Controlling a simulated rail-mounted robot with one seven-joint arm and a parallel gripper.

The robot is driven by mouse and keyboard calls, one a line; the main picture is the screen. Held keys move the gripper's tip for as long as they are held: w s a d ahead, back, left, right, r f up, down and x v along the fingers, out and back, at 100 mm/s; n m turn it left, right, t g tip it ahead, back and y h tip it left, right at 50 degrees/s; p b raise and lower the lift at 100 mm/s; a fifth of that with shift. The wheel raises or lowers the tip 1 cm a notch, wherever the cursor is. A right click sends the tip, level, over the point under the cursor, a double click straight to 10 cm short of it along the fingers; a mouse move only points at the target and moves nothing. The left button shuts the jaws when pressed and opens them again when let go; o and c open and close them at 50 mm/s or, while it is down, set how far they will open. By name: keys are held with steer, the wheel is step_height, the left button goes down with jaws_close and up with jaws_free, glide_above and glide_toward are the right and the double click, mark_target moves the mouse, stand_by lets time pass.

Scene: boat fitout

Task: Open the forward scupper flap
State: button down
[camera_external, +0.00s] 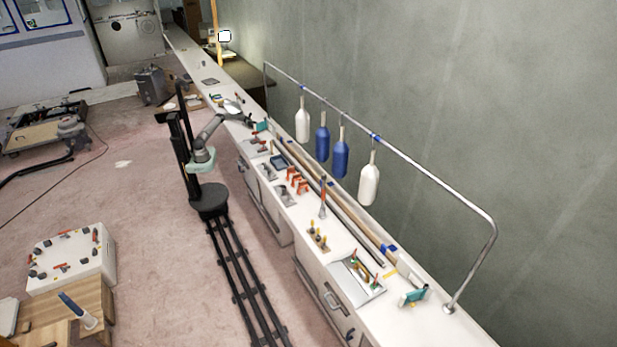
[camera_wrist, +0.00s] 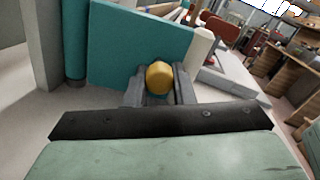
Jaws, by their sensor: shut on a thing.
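A teal scupper flap (camera_wrist: 135,45) fills the upper middle of the wrist view, standing up from the pale counter. A rounded yellow knob (camera_wrist: 159,77) is in front of its lower right part. My gripper (camera_wrist: 160,90) is shut on this knob, one grey finger on each side. In the external view the teal flap (camera_external: 261,127) is small, at the far part of the counter, with my gripper (camera_external: 249,121) right beside it. How the knob joins the flap is hidden by the fingers. A second teal flap (camera_external: 413,297) is at the near end of the counter.
A cream post (camera_wrist: 201,45) and a red part (camera_wrist: 222,35) stand right of the flap in the wrist view. A metal rail (camera_external: 420,165) with hanging white and blue fenders runs above the counter. Orange clamps (camera_external: 298,181) and tools occupy the counter top.

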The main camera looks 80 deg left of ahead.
steer(key=shift+r, duration=0.1)
steer(key=c, duration=1.5)
jaws_free()
steer(key=shift+b+v, duration=0.35)
steer(key=shift+v, duration=3.45)
steer(key=shift+w, duration=0.1)
